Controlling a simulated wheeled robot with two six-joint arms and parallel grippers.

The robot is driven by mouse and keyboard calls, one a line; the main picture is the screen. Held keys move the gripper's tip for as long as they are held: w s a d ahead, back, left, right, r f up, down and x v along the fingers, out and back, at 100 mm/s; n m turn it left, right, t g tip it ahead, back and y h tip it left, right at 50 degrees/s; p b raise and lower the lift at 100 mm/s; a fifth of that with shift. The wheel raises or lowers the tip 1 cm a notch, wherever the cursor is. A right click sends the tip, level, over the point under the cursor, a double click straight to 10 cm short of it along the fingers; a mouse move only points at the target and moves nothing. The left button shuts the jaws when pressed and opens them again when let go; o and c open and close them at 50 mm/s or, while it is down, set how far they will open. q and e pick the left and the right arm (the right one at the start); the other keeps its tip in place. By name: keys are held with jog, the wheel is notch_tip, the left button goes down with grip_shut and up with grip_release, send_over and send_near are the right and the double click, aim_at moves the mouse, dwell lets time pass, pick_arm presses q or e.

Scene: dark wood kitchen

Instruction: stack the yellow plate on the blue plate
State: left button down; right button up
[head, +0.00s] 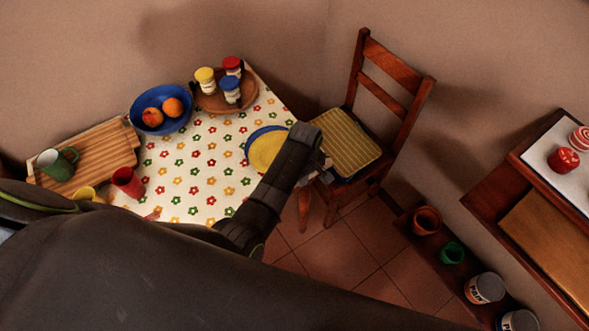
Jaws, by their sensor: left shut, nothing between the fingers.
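The yellow plate (263,151) lies over the blue plate (252,137) at the right edge of the flowered table. The blue rim shows along the top and left of the yellow plate. The right side of both plates is hidden behind my left arm. My left gripper (318,168) is at the table's right edge, just right of the plates and partly hidden by its own wrist. It is shut and holds nothing. My right gripper is not in view.
A blue bowl of fruit (147,101), a brown tray with jars (246,96), a cutting board (98,152), a green mug (50,161) and a red cup (126,180) stand on the table. A chair (350,140) stands close right of the plates. The table's middle is clear.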

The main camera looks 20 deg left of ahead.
pick_arm(q)
jog(key=w+a, duration=0.1)
jog(key=w+a+f+p, duration=0.1)
jog(key=a, duration=0.1)
jog(key=shift+w+a+f, duration=0.1)
jog(key=shift+w+f, duration=0.1)
jog(key=shift+w, duration=0.05)
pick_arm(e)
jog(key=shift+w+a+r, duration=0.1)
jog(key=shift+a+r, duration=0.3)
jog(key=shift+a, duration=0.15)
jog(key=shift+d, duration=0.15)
pick_arm(q)
jog(key=shift+w+a+b, duration=0.35)
jog(key=shift+w+a, duration=0.9)
jog(key=shift+a, duration=0.25)
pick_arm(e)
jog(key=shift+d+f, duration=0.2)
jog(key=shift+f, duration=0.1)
pick_arm(q)
jog(key=shift+s+d, duration=0.1)
